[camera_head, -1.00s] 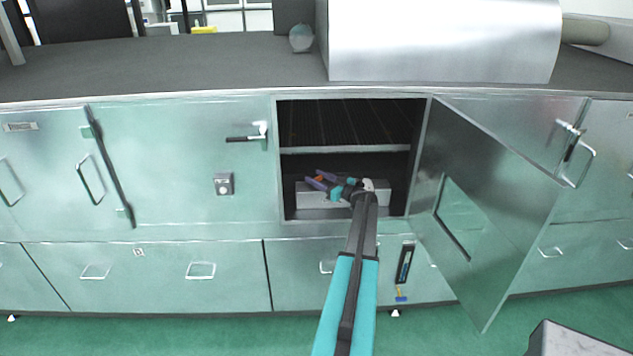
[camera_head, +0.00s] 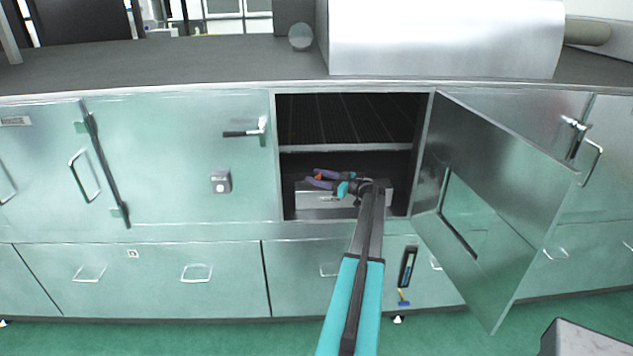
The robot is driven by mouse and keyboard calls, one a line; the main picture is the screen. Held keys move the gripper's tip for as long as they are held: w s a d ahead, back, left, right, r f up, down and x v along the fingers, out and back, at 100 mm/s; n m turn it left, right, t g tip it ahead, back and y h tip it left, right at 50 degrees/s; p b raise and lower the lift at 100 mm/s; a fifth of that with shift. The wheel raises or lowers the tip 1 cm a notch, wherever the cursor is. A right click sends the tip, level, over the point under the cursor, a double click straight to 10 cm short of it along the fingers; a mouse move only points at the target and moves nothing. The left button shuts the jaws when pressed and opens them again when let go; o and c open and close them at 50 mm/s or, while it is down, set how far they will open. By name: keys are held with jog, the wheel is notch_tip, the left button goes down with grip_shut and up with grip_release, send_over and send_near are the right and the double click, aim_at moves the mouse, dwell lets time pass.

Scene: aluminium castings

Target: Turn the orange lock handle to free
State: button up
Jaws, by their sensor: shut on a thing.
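My gripper (camera_head: 313,177) reaches into the open cabinet bay from the front right. A grey metal box (camera_head: 322,200) is just below and behind the gripper on the bay floor. My wrist covers part of the box's right side.
The cabinet door (camera_head: 495,185) stands open to the right of my arm. A metal shelf (camera_head: 345,148) crosses the bay above the gripper. A closed door with a dark handle (camera_head: 240,133) is at left. Drawers lie below. A large metal housing (camera_head: 445,38) stands on the countertop.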

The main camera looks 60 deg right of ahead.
jog(key=shift+a+f, duration=0.15)
jog(key=shift+a, duration=0.2)
jog(key=o, duration=1.1)
jog(key=shift+s+a+r, duration=0.1)
jog(key=shift+r, duration=0.1)
jog(key=shift+c, duration=0.2)
jog(key=shift+f, duration=0.1)
